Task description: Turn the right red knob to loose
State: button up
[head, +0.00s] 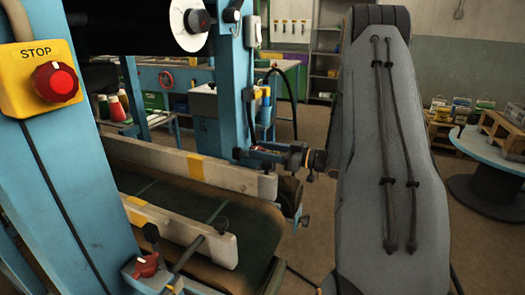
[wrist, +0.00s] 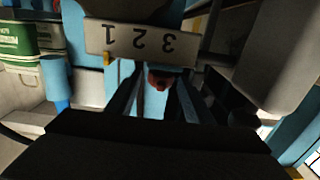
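In the wrist view a small dark red knob (wrist: 158,80) sits just below a pale plate (wrist: 140,40) with the digits 1 2 3 upside down. My gripper (wrist: 160,95) has its two dark fingers apart, with the knob showing in the gap near their tips. I cannot tell whether either finger touches it. In the head view my gripper (head: 268,156) is at the far blue post, beside the end of the far pale rail. Another red knob (head: 146,265) sits on a blue bracket at the near rail.
A yellow box with a red stop button (head: 54,82) is on the near blue post (head: 70,190). Two pale rails (head: 185,168) flank a dark belt (head: 240,235). A round blue table (head: 490,155) stands at the right. My arm blocks much of the middle right.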

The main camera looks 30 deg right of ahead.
jog(key=shift+s, duration=0.1)
jog(key=v, duration=0.7)
jog(key=shift+s+d+b, duration=0.25)
jog(key=shift+b, duration=0.2)
